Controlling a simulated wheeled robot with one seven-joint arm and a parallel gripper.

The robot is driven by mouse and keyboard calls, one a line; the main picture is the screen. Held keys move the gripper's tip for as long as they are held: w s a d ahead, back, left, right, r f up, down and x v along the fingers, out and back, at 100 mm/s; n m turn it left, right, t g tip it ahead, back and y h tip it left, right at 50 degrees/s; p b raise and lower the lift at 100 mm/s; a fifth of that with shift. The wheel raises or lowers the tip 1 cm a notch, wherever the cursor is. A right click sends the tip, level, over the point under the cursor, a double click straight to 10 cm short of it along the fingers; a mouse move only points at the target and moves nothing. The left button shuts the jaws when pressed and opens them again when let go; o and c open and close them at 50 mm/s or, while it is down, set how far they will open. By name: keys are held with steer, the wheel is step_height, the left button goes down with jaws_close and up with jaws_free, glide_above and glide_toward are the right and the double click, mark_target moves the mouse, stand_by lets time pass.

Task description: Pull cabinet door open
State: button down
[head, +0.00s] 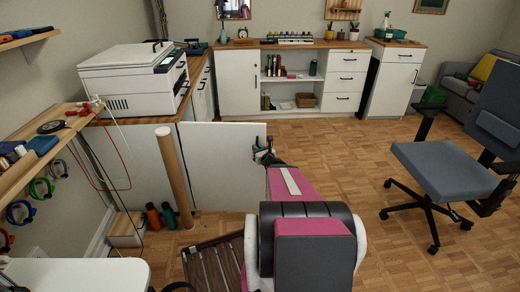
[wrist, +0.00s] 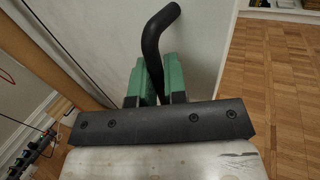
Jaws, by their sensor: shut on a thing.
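The white cabinet door (head: 222,165) stands swung out from the cabinet under the wooden counter, its free edge toward the right. Its flat face also fills the upper middle of the wrist view (wrist: 110,40). The black bar handle (wrist: 152,40) is on this face, and its upper end bends over to the right. My gripper (head: 264,156) is at the door's free edge in the head view. In the wrist view, the green fingers of my gripper (wrist: 156,88) are closed around the lower part of the handle. The cabinet's inside is hidden.
A white printer (head: 128,80) stands on the counter. A wooden post (head: 170,175) rises before the door's left end, with bottles (head: 168,215) on the floor. An office chair (head: 445,170) is at right. The parquet floor (head: 335,150) between door and chair is clear.

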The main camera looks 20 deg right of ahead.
steer(key=shift+a, duration=0.1)
steer(key=c, duration=1.2)
jaws_free()
steer(key=s, duration=0.3)
steer(key=s+d, duration=0.1)
steer(key=s, duration=0.6)
steer(key=shift+s+d, duration=0.25)
steer(key=shift+s, duration=0.1)
